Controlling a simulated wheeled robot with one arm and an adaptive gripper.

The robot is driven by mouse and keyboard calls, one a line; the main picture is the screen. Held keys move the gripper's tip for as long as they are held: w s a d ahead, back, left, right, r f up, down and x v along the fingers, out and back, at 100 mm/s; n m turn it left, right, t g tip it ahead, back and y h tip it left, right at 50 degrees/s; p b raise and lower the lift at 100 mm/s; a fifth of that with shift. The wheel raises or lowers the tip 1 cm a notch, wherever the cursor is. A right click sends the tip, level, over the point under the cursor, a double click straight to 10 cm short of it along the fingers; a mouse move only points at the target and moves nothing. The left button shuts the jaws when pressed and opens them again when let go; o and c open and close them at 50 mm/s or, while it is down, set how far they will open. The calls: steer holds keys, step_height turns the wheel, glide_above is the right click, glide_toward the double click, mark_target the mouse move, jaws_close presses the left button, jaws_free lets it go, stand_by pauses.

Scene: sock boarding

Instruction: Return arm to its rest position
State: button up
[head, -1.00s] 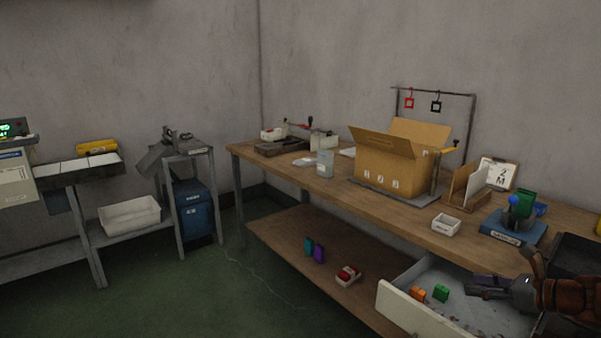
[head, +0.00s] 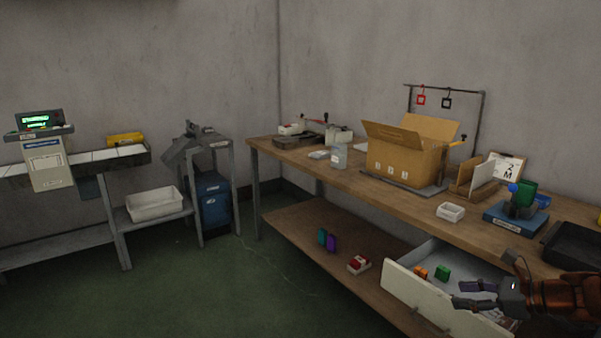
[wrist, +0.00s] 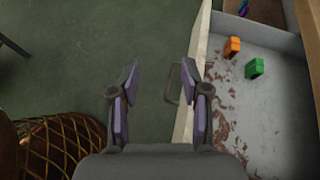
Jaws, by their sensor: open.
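My gripper (head: 470,295) is at the lower right of the head view, in front of and over the edge of an open drawer (head: 408,283). In the wrist view my gripper (wrist: 160,90) has its two purple-padded fingers spread apart with nothing between them. Below the fingers are the green floor and the drawer's pale front edge (wrist: 196,70) with its handle. The orange block (wrist: 232,47) and the green block (wrist: 254,68) lie inside the drawer, apart from my fingers.
The workbench (head: 390,200) holds an open cardboard box (head: 405,165), a white bin (head: 450,212), a blue stand (head: 515,218) and a black tray (head: 575,245). A wicker basket (wrist: 62,150) shows at lower left in the wrist view. The floor (head: 200,290) on the left is clear.

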steer(key=s+a+f+n+g+b, duration=0.1)
steer(key=s+a+f+n+g, duration=0.2)
steer(key=a, duration=0.4)
steer(key=s+a+f+n+g+b, duration=0.1)
steer(key=s+a+n+g+b, duration=0.1)
steer(key=s+a+n, duration=0.4)
steer(key=s+a+f+n+g+b, duration=0.1)
steer(key=a+f+n+g, duration=0.15)
steer(key=a, duration=0.55)
steer(key=s+a+f+n+g+h+b, duration=0.15)
steer(key=s+f+n+h, duration=0.25)
steer(key=s+n, duration=0.45)
steer(key=s+a+f+n+g+h+b, duration=0.1)
steer(key=s+f+n+g+h+b, duration=0.4)
steer(key=s, duration=0.6)
step_height(320, 180, up, 28)
steer(key=n+t+p, duration=0.1)
steer(key=t+p, duration=0.2)
steer(key=p, duration=2.3)
steer(key=shift+s+d+r+y+p, duration=0.25)
steer(key=shift+d+y+p, duration=0.1)
steer(key=shift+d+y, duration=0.1)
